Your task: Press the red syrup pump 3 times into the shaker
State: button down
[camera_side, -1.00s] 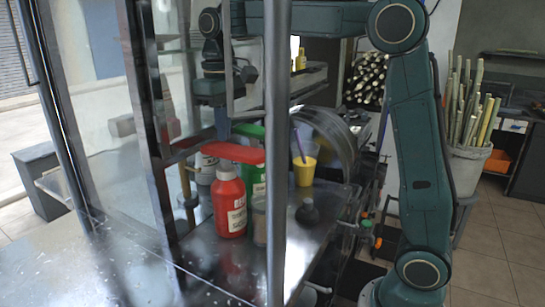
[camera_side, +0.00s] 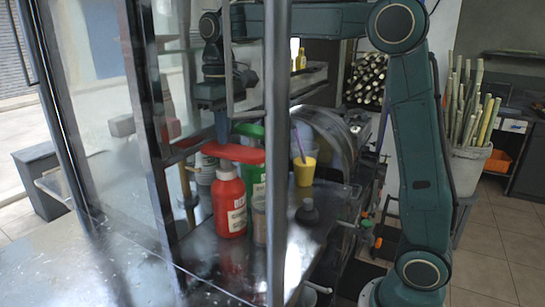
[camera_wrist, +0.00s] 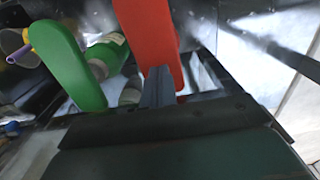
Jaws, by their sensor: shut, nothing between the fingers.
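The red syrup bottle (camera_side: 229,203) stands upright on the metal counter, with its flat red pump head (camera_side: 236,153) on top. My gripper (camera_side: 222,138) is shut and empty, pointing down at the pump head. In the wrist view its fingertips (camera_wrist: 158,72) overlap the red pump head (camera_wrist: 148,28) and appear to be at or touching it; the exact contact is unclear. A small, partly see-through cup, likely the shaker (camera_side: 259,222), stands beside the red bottle at its right, partly behind the metal post. Its contents cannot be seen.
A green bottle (camera_side: 254,178) with a green pump head (camera_wrist: 68,62) stands close behind the red one. A yellow cup with a purple straw (camera_side: 304,170) and a dark small bottle (camera_side: 307,212) stand to the right. A metal post (camera_side: 277,120) crosses the side view.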

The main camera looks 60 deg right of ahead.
aim_at(225, 147)
jog(key=shift+f, duration=1.85)
jog(key=shift+r, duration=2.25)
jog(key=shift+f, duration=2.15)
jog(key=shift+r, duration=2.15)
jog(key=shift+r, duration=0.15)
